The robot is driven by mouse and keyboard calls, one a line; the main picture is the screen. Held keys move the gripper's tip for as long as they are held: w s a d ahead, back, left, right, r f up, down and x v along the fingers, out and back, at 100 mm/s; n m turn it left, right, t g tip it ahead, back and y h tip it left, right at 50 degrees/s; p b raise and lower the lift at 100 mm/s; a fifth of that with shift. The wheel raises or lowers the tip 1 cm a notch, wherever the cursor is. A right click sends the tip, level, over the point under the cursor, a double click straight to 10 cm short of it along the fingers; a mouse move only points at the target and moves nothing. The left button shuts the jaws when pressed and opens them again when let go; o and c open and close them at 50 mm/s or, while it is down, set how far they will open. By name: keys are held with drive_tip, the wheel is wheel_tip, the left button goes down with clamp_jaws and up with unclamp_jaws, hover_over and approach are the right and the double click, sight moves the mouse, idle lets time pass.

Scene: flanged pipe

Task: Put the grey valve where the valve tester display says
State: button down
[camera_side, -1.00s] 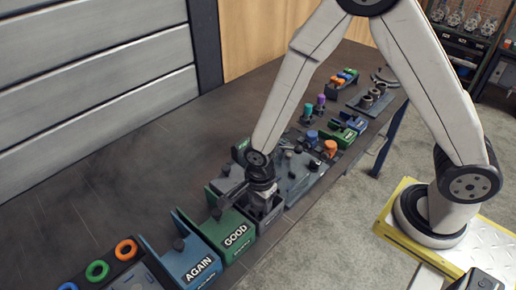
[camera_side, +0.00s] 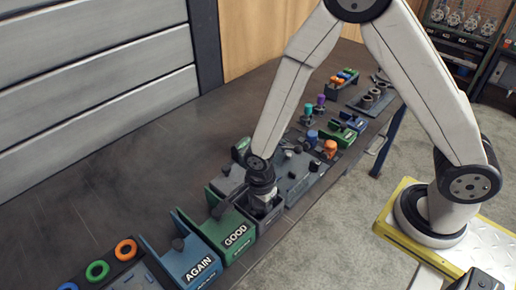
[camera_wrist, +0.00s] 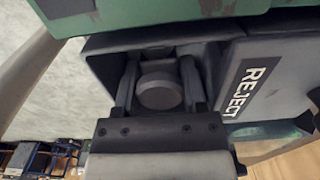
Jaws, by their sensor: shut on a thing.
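My gripper (camera_wrist: 160,85) is shut on the grey valve, whose round grey top (camera_wrist: 160,90) shows between the two fingers in the wrist view. The fingers and valve are down in the mouth of a dark grey bin (camera_wrist: 110,45). A grey panel beside it reads REJECT (camera_wrist: 245,93). In the side view my gripper (camera_side: 263,200) is low over this grey bin (camera_side: 266,222), just right of the green GOOD bin (camera_side: 235,240). The valve's lower part is hidden, so I cannot tell if it touches the floor. I cannot read any tester display.
The blue AGAIN bin (camera_side: 195,262) stands left of the GOOD bin. Orange and green rings (camera_side: 97,270) lie at the lower left. Orange and blue valves (camera_side: 330,149) stand farther right. The table (camera_side: 120,190) behind the bins is bare.

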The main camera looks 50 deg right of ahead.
idle(0.3)
drive_tip(key=shift+c, duration=0.3)
unclamp_jaws()
drive_tip(key=shift+c, duration=0.7)
drive_tip(key=shift+o, duration=1)
drive_tip(key=shift+s, duration=0.1)
drive_tip(key=shift+r, duration=3.5)
